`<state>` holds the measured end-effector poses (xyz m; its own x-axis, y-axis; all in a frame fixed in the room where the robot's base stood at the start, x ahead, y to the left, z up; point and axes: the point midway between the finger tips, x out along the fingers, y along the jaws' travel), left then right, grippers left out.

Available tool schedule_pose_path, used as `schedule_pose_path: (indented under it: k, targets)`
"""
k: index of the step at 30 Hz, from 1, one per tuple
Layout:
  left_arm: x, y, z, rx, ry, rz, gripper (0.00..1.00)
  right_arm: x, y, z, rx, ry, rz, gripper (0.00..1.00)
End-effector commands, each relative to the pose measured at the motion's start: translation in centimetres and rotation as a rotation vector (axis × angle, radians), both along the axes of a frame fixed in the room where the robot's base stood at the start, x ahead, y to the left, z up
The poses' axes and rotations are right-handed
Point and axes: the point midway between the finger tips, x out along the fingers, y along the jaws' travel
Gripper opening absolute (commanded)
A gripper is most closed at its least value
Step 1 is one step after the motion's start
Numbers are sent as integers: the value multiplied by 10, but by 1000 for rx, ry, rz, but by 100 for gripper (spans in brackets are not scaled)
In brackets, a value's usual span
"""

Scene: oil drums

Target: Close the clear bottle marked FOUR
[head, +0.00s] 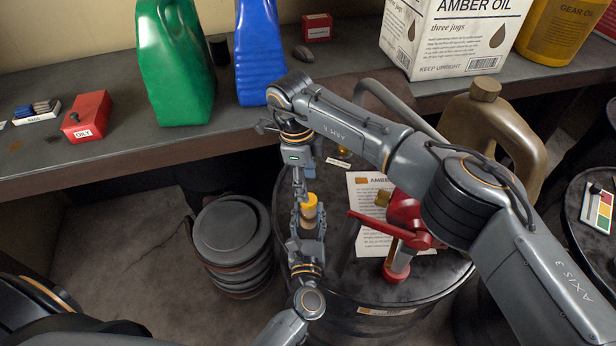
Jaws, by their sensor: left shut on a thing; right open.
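A small bottle (309,215) with a yellow-orange top (309,200) stands upright over the near drum. Its lower part is hidden by my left gripper (307,228), which is shut on it; no marking on it is readable. My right gripper (300,187) points down from above, open, with its fingers close to the yellow top. It is seen nearly edge-on, so I cannot tell whether it touches the top or whether the top is seated. A small yellow item (344,152) lies farther back on the drum near a white label (338,161).
The dark drum (345,300) bears a printed sheet (366,195) and a red pump-like tool (402,225) right of the grippers. A tan jug (490,130) stands behind. The bench holds green (175,65) and blue (260,55) jugs, a red OILY box (87,116) and an AMBER OIL carton (455,40).

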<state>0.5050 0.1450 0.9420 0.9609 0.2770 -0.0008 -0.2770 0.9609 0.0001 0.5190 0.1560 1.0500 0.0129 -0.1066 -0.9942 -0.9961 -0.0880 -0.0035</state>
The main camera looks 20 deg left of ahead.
Motion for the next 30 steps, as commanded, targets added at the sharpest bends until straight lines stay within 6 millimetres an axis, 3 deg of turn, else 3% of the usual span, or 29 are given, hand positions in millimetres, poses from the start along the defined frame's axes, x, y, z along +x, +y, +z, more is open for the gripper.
schedule_pose_path:
  k: [9,15,21,30]
  targets:
    - [0,0,0,0,0,0,0,1,5,21,55,23,552,55]
    - [0,0,0,0,0,0,0,1,-3,26,78,48,802,55]
    - [0,0,0,0,-1,0,0,1,-7,28,93,59,895,55]
    - [0,0,0,0,-1,0,0,0,-7,27,95,60,899,55]
